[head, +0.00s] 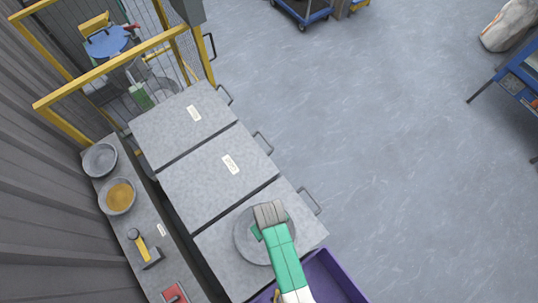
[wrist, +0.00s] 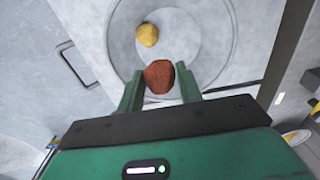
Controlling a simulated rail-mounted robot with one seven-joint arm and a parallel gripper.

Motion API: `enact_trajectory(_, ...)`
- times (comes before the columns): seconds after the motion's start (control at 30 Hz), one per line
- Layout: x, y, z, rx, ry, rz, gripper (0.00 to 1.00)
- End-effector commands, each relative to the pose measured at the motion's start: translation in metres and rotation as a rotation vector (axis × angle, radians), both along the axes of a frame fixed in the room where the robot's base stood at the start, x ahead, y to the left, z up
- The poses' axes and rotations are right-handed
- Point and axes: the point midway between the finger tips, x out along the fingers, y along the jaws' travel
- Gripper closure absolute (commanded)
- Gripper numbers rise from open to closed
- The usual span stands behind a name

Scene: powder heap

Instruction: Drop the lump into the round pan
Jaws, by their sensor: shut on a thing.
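The reddish-brown lump (wrist: 159,76) is between the green fingers of my gripper (wrist: 160,74) in the wrist view. The fingers are shut on its sides. Below it is the round grey pan (wrist: 216,40), with a yellow lump (wrist: 147,35) lying inside. In the head view the pan (head: 241,247) rests on the nearest grey metal top. My green and grey arm end covers part of the pan there and hides the held lump. The lump appears over the pan in the wrist view; its height above it cannot be told.
A narrow side bench at left holds an empty grey bowl (head: 99,158), a bowl of yellow-brown powder (head: 117,196) and a yellow-handled tool (head: 138,243). A purple bin (head: 345,284) stands at the near end. Yellow rails (head: 110,67) border the back.

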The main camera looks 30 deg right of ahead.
Motion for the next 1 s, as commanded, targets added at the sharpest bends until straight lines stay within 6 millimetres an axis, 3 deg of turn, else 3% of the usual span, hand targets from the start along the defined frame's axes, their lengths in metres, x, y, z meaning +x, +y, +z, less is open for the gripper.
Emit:
enact_trajectory(0.23,0.0,0.0,-0.013,-0.001,0.0,0.0,0.87)
enact_trajectory(0.6,0.0,-0.001,-0.061,-0.001,0.001,-0.001,0.87)
enact_trajectory(0.9,0.001,-0.001,-0.061,-0.001,0.001,-0.001,0.87)
enact_trajectory(0.93,0.001,-0.001,-0.061,-0.001,0.001,-0.001,0.59)
enact_trajectory(1.0,0.001,-0.001,-0.061,-0.001,0.001,-0.001,0.45)
